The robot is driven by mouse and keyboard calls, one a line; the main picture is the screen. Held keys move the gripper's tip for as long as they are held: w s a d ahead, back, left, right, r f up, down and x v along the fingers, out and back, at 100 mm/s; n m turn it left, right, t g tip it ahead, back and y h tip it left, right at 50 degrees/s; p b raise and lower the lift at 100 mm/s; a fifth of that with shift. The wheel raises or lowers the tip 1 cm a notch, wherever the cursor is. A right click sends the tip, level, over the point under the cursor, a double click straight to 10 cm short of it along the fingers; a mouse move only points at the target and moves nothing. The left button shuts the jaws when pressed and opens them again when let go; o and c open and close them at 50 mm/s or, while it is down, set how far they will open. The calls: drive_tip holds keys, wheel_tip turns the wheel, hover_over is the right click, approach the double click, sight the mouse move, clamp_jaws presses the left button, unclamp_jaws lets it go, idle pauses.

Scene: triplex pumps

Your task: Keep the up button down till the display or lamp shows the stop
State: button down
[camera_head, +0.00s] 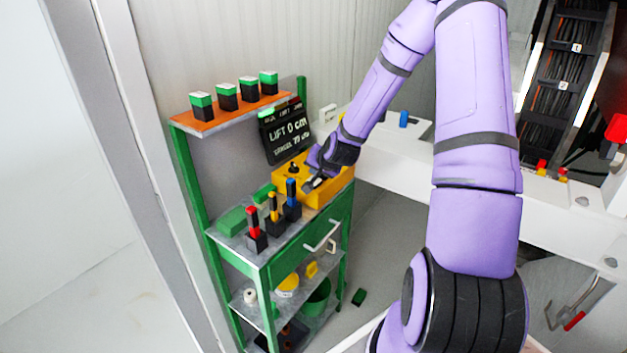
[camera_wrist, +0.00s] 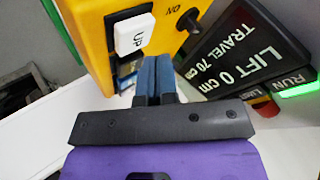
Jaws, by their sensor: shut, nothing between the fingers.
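A yellow control box (camera_head: 335,190) stands on the green cart's top; it also shows in the wrist view (camera_wrist: 88,25). A white button marked UP (camera_wrist: 135,36) sits on its face. My gripper (camera_wrist: 156,60) is shut and empty, with its fingertips just below the UP button in the wrist view; I cannot tell whether they touch it. In the head view my gripper (camera_head: 311,184) is over the box and hides the button. The black display (camera_head: 286,132) reads LIFT 0 cm, TRAVEL 70 cm; it also shows in the wrist view (camera_wrist: 232,62). Its green RUN lamp (camera_wrist: 297,89) is lit.
A black knob (camera_wrist: 188,20) marked ON stands beside the UP button. Several tools in black holders (camera_head: 273,220) stand on the cart (camera_head: 230,243) in front of the box. A shelf (camera_head: 225,118) with green-topped blocks is behind. A white beam (camera_head: 400,160) runs to the right.

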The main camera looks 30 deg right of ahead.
drive_tip(key=shift+f, duration=0.2)
drive_tip(key=shift+f, duration=0.2)
drive_tip(key=shift+f, duration=0.5)
idle(6.1)
idle(0.7)
drive_tip(key=shift+r, duration=0.95)
